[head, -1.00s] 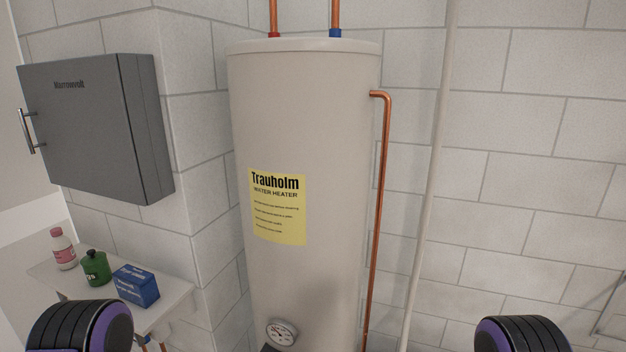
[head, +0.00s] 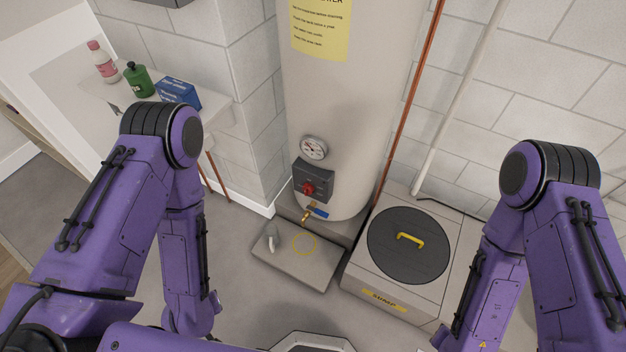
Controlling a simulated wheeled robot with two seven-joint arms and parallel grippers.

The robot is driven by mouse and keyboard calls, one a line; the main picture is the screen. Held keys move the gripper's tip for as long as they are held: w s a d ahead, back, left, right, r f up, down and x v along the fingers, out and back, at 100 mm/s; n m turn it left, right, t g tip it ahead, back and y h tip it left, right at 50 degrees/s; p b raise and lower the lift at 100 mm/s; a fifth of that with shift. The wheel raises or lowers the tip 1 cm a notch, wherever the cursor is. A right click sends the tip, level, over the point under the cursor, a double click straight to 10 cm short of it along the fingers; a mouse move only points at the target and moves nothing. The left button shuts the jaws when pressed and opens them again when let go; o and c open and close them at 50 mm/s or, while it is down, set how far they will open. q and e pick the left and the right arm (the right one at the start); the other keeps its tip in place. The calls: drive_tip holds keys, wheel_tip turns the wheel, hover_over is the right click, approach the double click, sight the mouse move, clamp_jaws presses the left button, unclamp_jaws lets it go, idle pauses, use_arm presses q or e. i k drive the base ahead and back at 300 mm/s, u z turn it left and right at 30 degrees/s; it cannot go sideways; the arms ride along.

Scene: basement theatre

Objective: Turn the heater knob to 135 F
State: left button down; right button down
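The water heater (head: 352,110) is a tall beige cylinder standing against the block wall. The heater knob (head: 307,188) is small and red, on a dark control box (head: 325,181) low on the heater's front. Its setting and markings are too small to read. A round white gauge (head: 313,147) sits just above the box. A brass drain valve with a blue handle (head: 318,211) is below it. My two purple arms show at the left and right, bent downward, both apart from the heater. Neither gripper can be seen.
A grey sump box with a round black lid and yellow handle (head: 436,243) stands right of the heater. A low grey slab (head: 290,262) lies in front. A side table (head: 75,99) at left holds a pink-white bottle (head: 103,62), green container (head: 139,80) and blue box (head: 181,93).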

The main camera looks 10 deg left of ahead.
sight(308, 189)
drive_tip(key=z, duration=0.7)
drive_tip(key=i, duration=0.4)
drive_tip(key=u, duration=0.7)
